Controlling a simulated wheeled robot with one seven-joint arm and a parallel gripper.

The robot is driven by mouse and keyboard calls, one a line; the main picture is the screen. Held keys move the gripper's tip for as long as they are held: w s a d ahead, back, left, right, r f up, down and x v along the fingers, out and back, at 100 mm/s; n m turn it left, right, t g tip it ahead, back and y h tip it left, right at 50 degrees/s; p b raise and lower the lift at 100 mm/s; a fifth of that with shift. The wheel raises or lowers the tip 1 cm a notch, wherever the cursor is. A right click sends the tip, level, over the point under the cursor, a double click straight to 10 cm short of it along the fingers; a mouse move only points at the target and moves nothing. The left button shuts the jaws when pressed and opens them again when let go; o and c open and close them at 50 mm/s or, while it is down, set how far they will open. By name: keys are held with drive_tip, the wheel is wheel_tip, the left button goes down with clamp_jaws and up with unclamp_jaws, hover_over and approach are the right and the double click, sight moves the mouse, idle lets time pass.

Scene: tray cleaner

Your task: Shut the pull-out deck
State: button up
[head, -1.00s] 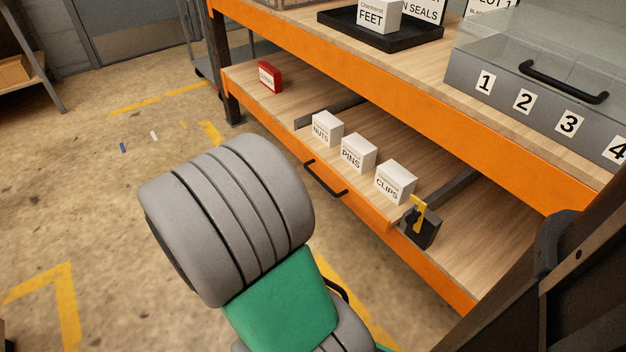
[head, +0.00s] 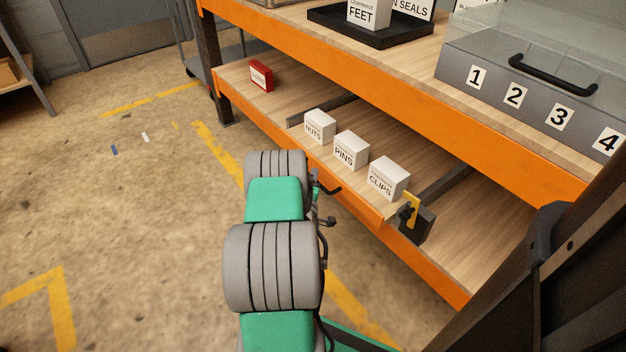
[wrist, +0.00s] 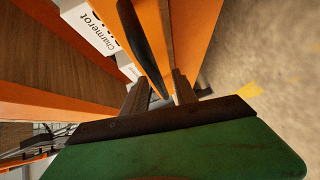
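The pull-out deck (head: 362,205) stands out from the lower shelf of the orange workbench, with an orange front and a wooden top. White boxes marked NUTS (head: 319,127), PINS (head: 350,151) and CLIPS (head: 388,178) stand on it. Its black bar handle (head: 331,190) shows only in part in the head view, behind my arm. In the wrist view the handle (wrist: 143,48) runs between the two fingers of my gripper (wrist: 160,88), with gaps beside it. My gripper is open around the handle; contact is not clear.
A black block with a yellow lever (head: 412,210) sits at the deck's right front corner. A red box (head: 261,76) stands on the lower shelf to the left. The upper bench top holds a black tray (head: 325,18) and a grey numbered case (head: 490,72).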

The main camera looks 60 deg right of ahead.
drive_tip(key=shift+w+d, duration=0.1)
drive_tip(key=shift+d, duration=0.15)
drive_tip(key=shift+c, duration=0.4)
clamp_jaws()
idle(0.9)
